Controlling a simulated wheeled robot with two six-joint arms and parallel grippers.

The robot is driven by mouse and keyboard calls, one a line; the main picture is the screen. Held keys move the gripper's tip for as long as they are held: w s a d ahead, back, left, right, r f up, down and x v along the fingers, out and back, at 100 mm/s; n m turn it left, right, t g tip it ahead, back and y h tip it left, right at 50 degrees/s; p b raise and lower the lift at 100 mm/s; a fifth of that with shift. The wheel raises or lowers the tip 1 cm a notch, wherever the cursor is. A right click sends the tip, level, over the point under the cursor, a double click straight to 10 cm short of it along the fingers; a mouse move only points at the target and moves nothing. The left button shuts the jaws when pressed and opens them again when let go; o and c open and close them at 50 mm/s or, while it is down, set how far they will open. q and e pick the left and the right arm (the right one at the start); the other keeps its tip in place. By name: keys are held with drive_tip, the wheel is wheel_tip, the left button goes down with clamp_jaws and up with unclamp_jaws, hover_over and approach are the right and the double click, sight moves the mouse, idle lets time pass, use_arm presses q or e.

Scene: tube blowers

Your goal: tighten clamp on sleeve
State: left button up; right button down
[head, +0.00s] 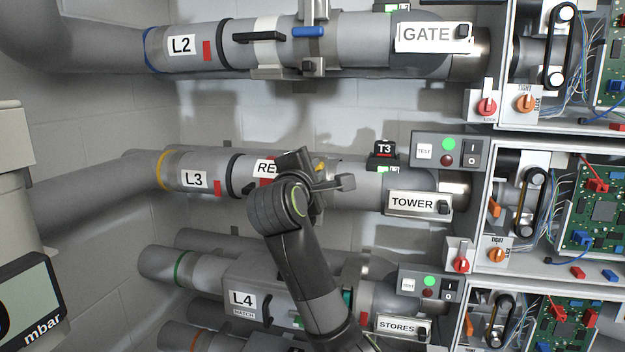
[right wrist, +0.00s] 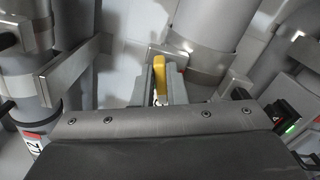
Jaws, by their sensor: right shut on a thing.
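The L3 tube (head: 200,180) runs across the middle of the head view, with a partly hidden white label starting "RE" (head: 266,168). My right gripper (head: 318,166) is at this tube and its arm covers much of the sleeve and clamp there. A small part of the clamp's yellow lever (head: 321,168) shows beside the gripper. In the right wrist view the yellow lever (right wrist: 177,77) stands upright at the grey fingers (right wrist: 166,86), which are shut on it. A metal band (right wrist: 196,61) wraps the tube behind it. My left gripper is out of view.
The L2 tube (head: 185,57) above has a blue-lever clamp (head: 308,31). The L4 tube (head: 230,297) lies below. The TOWER plate (head: 412,203) and T3 box (head: 384,150) are to the right. A gauge marked mbar (head: 30,308) stands at lower left.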

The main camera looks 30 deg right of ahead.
drive_tip(key=shift+f+m+b, duration=0.2)
drive_tip(key=shift+m+b, duration=1)
drive_tip(key=shift+m, duration=0.8)
drive_tip(key=c, duration=1.5)
unclamp_jaws()
drive_tip(key=shift+w+d, duration=0.1)
drive_tip(key=shift+o, duration=0.2)
drive_tip(key=b+v, duration=0.6)
drive_tip(key=v, duration=1.1)
drive_tip(key=shift+s, duration=0.25)
drive_tip(key=shift+f, duration=0.1)
